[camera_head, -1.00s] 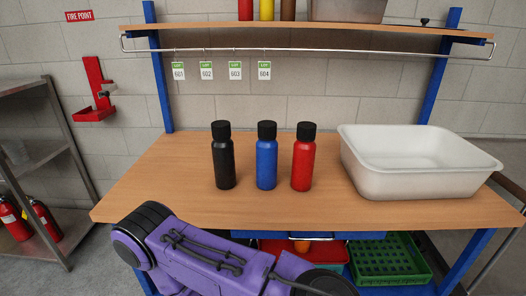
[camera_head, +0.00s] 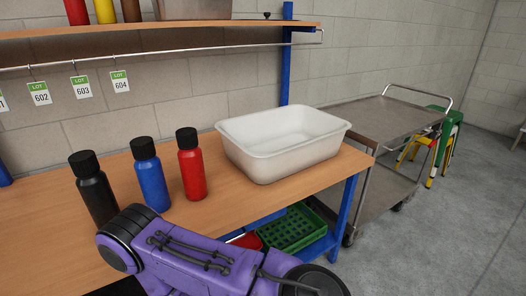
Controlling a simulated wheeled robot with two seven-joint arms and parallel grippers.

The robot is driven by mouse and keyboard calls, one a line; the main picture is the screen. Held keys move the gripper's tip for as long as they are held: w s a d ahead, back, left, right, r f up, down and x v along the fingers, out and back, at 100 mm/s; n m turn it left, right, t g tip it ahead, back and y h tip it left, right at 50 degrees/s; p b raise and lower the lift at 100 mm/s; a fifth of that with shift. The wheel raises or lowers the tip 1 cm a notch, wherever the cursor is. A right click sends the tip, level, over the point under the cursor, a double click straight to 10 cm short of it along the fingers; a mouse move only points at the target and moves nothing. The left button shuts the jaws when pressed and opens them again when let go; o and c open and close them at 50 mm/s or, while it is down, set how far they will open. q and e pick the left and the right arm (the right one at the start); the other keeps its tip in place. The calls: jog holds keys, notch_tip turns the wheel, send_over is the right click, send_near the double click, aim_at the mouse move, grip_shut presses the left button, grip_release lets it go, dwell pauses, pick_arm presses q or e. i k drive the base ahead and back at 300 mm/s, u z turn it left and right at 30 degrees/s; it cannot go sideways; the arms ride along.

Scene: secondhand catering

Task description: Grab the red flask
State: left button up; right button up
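The red flask (camera_head: 191,168), with a black cap, stands upright on the wooden bench (camera_head: 240,194). It is the rightmost of three flasks in a row. A blue flask (camera_head: 150,180) stands to its left, and a black flask (camera_head: 95,194) stands left of that, its lower part close behind my purple arm in the picture. My purple arm crosses the bottom of the view in front of the bench. Neither gripper shows in the view.
A white tub (camera_head: 285,158) stands on the bench right of the red flask. A shelf (camera_head: 190,38) with a rail and lot tags runs above. Below are a green crate (camera_head: 292,232) and a red bin. A metal trolley (camera_head: 375,118) and stools stand at the right.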

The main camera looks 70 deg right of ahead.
aim_at(192, 163)
jog(key=z, duration=2.3)
